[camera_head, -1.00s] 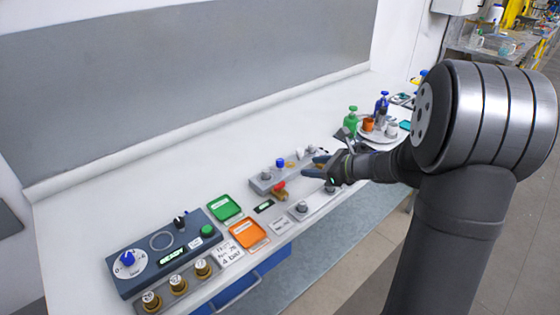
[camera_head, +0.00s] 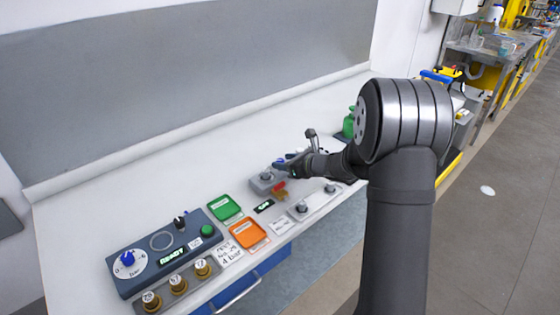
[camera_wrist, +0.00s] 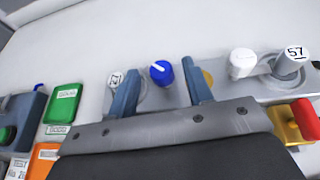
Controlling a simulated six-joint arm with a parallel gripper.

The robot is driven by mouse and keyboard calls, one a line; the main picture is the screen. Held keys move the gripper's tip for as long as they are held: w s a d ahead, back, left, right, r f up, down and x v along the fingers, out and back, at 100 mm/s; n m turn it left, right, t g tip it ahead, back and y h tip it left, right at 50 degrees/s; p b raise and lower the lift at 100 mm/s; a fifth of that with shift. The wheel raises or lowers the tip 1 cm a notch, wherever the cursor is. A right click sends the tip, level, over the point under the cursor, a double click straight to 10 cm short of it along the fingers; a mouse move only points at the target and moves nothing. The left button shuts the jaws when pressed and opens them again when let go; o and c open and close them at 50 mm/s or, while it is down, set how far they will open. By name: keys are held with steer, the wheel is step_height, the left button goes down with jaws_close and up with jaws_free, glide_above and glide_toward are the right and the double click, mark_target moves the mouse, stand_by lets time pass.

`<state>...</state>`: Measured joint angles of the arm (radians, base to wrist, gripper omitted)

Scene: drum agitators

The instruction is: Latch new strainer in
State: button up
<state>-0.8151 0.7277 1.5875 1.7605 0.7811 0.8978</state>
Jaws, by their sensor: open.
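My gripper (camera_wrist: 160,68) is open, with its two blue-grey fingers on either side of a blue knob (camera_wrist: 161,73) with a white mark. I cannot tell whether they touch it. In the head view my gripper (camera_head: 284,164) is over the grey block (camera_head: 266,184). A labelled grey cylinder (camera_wrist: 114,79) is partly hidden by the left finger. A cylinder marked 57 (camera_wrist: 292,60) and a white cap (camera_wrist: 243,60) are at right. I cannot tell which part is the new strainer. A red handle (camera_wrist: 306,118) sits on a brass valve (camera_wrist: 283,125).
A control box (camera_head: 165,250) with a dial stands at left. Green (camera_head: 224,207) and orange (camera_head: 248,234) trays lie beside it. A plate with two grey posts (camera_head: 315,203) lies at the bench front. A green bottle (camera_head: 349,124) stands behind.

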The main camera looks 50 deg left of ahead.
steer(key=shift+x, duration=1.4)
steer(key=c, duration=1)
steer(key=shift+w+n+g+h, duration=0.1)
steer(key=shift+n+g+h, duration=0.2)
steer(key=shift+n+g, duration=1.2)
steer(key=shift+n+g+h, duration=0.6)
steer(key=shift+n+g, duration=0.6)
steer(key=shift+g, duration=0.3)
steer(key=shift+r, duration=0.1)
steer(key=o, duration=1)
